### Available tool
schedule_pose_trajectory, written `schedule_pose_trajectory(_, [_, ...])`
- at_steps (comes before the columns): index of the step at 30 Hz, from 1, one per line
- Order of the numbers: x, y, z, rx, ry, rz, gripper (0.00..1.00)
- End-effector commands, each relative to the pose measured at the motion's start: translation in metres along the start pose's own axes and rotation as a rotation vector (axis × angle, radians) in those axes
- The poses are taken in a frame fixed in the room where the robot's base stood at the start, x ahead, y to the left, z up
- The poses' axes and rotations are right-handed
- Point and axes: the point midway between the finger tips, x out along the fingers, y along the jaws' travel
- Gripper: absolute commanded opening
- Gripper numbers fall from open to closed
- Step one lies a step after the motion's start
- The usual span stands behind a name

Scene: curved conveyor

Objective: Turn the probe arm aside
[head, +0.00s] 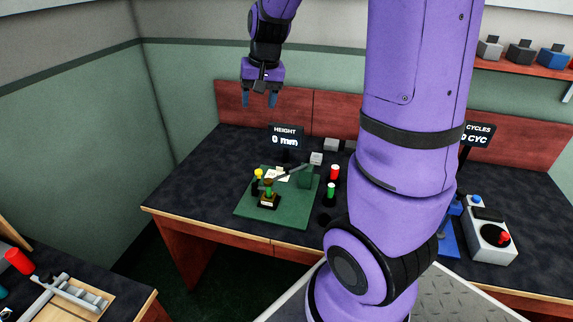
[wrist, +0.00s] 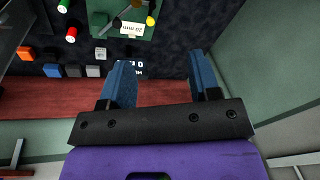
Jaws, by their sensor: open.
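A green base plate (head: 243,212) lies on the dark desk and carries a small gauge. The probe arm (head: 290,168) looks like a thin dark bar reaching left from a green block (head: 305,178) over the plate. A yellow knob (head: 258,174) and a small green-topped piece on a dark stand (head: 268,198) are near its left end. My gripper (head: 259,101) is open and empty, high above and behind the plate, fingers down. In the wrist view, the plate (wrist: 101,30), the dark bar (wrist: 124,14) and the yellow knob (wrist: 150,21) are at the top, beyond the fingers (wrist: 158,82).
A "HEIGHT 0 mm" display (head: 286,138) stands behind the plate. A red cylinder (head: 335,173) and a green one (head: 330,190) stand right of it. My arm hides the desk's middle. A control box (head: 490,240) is at right. Bare desk lies left of the plate.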

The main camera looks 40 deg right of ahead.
Motion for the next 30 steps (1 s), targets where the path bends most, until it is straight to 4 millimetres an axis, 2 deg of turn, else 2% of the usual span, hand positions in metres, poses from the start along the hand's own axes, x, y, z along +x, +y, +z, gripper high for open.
schedule_pose_trajectory(1, [0.018, 0.009, -0.013, 0.038, -0.018, 0.015, 0.57])
schedule_pose_trajectory(6, [0.071, 0.039, -0.048, 0.156, -0.051, 0.059, 0.57])
schedule_pose_trajectory(12, [0.135, 0.081, -0.076, 0.282, -0.084, 0.120, 0.57])
schedule_pose_trajectory(15, [0.161, 0.100, -0.084, 0.327, -0.093, 0.147, 0.57])
schedule_pose_trajectory(21, [0.190, 0.123, -0.091, 0.379, -0.103, 0.179, 0.57])
schedule_pose_trajectory(26, [0.201, 0.128, -0.091, 0.388, -0.106, 0.185, 0.57])
schedule_pose_trajectory(30, [0.219, 0.131, -0.088, 0.389, -0.107, 0.186, 0.57])
